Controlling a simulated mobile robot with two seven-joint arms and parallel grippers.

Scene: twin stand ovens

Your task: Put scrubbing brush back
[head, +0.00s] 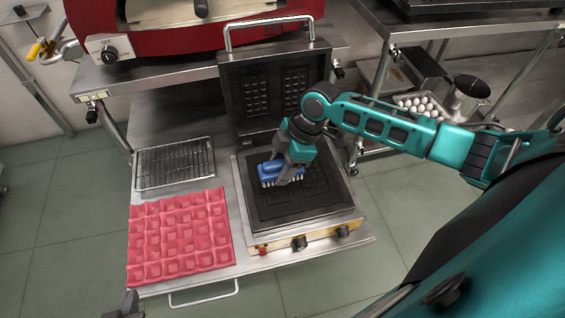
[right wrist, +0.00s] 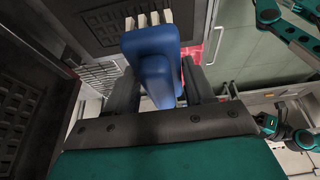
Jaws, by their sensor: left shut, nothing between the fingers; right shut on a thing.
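The scrubbing brush (head: 268,170) has a blue body and pale bristles. It is over the lower plate of the open waffle iron (head: 300,208); I cannot tell whether the bristles touch the plate. My right gripper (head: 288,176) is shut on the brush from above. In the right wrist view the blue brush (right wrist: 150,62) sits between the two dark fingers, with its bristles at the top of the picture. My left gripper (head: 127,304) shows only as a dark tip at the bottom edge, shut and empty, near the table's front edge.
A red silicone mould (head: 180,240) and a wire rack (head: 174,163) lie left of the waffle iron. The iron's lid (head: 270,88) stands open behind. A red oven (head: 190,30) is at the back. Eggs (head: 420,104) and a metal pot (head: 466,95) stand at the right.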

